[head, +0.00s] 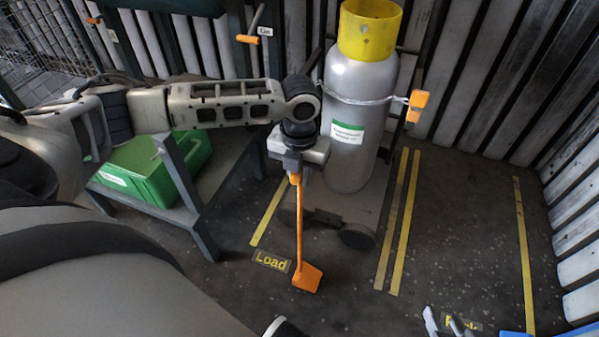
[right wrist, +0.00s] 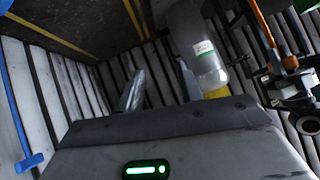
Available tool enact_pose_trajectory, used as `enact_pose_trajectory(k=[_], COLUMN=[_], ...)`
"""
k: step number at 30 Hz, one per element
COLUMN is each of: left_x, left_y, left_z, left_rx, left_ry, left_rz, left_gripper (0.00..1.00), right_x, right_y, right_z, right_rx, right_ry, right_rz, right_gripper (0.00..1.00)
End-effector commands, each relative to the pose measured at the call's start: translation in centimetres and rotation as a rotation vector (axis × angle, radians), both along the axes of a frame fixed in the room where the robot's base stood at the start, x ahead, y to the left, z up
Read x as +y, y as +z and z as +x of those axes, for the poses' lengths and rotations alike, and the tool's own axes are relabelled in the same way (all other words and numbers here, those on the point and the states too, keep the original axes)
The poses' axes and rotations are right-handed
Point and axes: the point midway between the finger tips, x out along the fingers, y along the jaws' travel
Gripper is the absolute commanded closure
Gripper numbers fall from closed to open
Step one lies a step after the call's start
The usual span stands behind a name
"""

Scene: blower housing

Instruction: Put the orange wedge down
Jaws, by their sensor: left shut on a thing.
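The orange wedge (head: 308,278) has a flat block at the bottom of a long, thin orange handle (head: 299,225). My left gripper (head: 296,178) is shut on the top of the handle, which hangs nearly upright. The block is low, just right of the yellow "Load" floor label (head: 271,260); I cannot tell whether it touches the floor. The handle also shows in the right wrist view (right wrist: 265,28), top right. My right gripper (right wrist: 160,92) is open and empty; its fingertips also show at the head view's bottom right (head: 447,324).
A grey gas cylinder (head: 352,120) with a yellow collar stands on a wheeled cart (head: 332,208) behind the wedge. A green box (head: 148,172) sits on a frame at left. A blue tool (right wrist: 28,162) is at the right wrist view's left. Floor right of the yellow lines is clear.

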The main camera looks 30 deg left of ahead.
Motion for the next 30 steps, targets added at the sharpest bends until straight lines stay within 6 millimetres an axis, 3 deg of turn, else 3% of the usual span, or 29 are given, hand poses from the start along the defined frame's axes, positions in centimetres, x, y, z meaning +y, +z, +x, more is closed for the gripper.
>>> enact_pose_trajectory(k=[1, 3, 14, 30], left_x=[0.0, 0.0, 0.0, 0.0], left_y=[-0.1, -0.1, 0.3, 10.6], left_z=[0.0, 0.0, 0.0, 0.1], left_rx=[0.002, 0.001, -0.001, -0.001], left_ry=[0.000, 0.000, 0.000, 0.000], left_rz=[0.000, 0.000, 0.000, -0.001], left_gripper=[0.81, 0.62, 0.62, 0.62], right_x=[0.0, 0.0, -0.1, -1.6], right_y=[0.1, 0.2, -0.1, 5.7], right_z=[0.0, 0.0, -0.2, -0.4], right_rx=[-0.002, -0.004, 0.000, -0.099], right_ry=[-0.001, -0.001, -0.001, -0.049], right_rz=[-0.001, 0.000, -0.002, -0.013], right_gripper=[0.64, 0.64, 0.64, 0.64])
